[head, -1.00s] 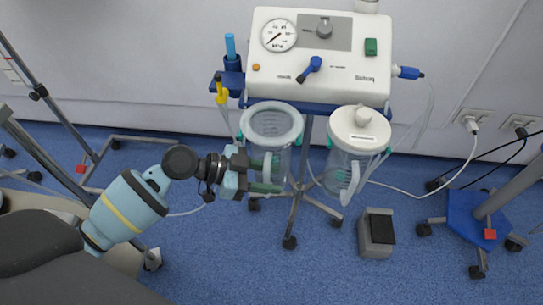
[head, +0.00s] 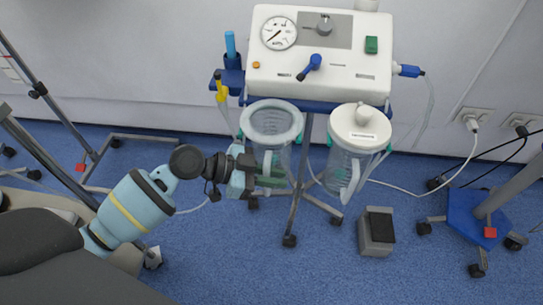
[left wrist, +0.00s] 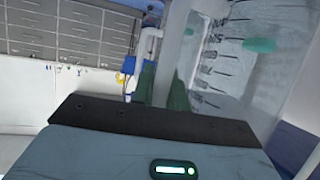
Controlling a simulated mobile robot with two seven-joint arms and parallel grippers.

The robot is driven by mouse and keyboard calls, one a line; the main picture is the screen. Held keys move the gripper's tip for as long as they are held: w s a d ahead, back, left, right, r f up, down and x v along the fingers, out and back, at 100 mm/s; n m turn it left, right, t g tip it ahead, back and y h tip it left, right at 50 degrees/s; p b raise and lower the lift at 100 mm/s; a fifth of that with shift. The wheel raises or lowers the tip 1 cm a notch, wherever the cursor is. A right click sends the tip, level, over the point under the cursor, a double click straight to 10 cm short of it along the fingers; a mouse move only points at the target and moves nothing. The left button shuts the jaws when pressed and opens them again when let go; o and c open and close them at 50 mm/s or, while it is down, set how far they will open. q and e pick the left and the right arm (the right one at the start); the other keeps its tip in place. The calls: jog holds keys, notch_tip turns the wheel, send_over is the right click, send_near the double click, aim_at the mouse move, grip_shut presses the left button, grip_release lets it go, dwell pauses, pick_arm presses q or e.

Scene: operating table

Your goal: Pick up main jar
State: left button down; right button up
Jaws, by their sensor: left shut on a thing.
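Two clear jars hang below the white suction unit. I take the left, open-topped one with a pale ring rim as the main jar (head: 271,121); its graduated wall also shows close up in the left wrist view (left wrist: 245,70). The right jar (head: 358,145) has a white lid. My left gripper (head: 270,174) reaches in from the left, its green fingers shut on the main jar's handle at its lower part. In the left wrist view the green fingers (left wrist: 162,88) stand either side of the pale handle. The jar is upright at its holder. My right gripper is not in view.
The suction unit (head: 318,60) stands on a wheeled pole stand (head: 297,195) against the wall. A foot pedal (head: 376,231) lies on the blue floor. A blue wheeled base (head: 470,212) is at right. Tubing and cables run right of the jars.

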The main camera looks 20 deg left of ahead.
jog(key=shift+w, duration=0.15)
